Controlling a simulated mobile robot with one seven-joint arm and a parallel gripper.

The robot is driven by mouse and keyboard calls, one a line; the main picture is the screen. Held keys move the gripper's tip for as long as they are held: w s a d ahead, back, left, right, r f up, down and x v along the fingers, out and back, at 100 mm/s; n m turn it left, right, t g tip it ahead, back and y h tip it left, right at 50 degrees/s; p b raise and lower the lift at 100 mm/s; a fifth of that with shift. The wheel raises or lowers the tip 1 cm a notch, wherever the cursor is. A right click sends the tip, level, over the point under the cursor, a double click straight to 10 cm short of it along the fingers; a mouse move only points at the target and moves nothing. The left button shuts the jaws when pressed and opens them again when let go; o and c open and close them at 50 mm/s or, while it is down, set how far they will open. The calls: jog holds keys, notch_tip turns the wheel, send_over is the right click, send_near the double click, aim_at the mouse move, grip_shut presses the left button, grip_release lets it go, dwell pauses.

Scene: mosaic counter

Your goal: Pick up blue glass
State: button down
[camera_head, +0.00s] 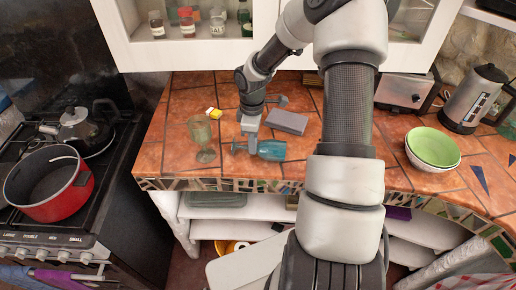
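The blue glass (272,151) appears to lie on its side near the front edge of the tiled counter, its bowl to the right and its foot to the left. My gripper (251,148) points down at the stem and overlaps the glass in the picture. The fingers are too small to show whether they are apart or closed on the stem. Part of the stem is hidden behind my gripper.
A greenish goblet (202,138) stands upright just left of the blue glass. A grey box (287,122) lies behind it, and a small yellow item (214,113) is at the back left. Green bowls (433,148) stand right. A red pot (48,184) is on the stove.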

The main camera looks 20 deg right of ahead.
jog(key=shift+r, duration=0.1)
notch_tip(320, 180, up, 10)
jog(key=s+a+f+m, duration=0.2)
jog(key=s+a+m, duration=0.3)
jog(key=a+m, duration=0.4)
jog(key=m, duration=0.2)
jog(key=shift+s+m, duration=0.2)
jog(key=shift+m, duration=0.2)
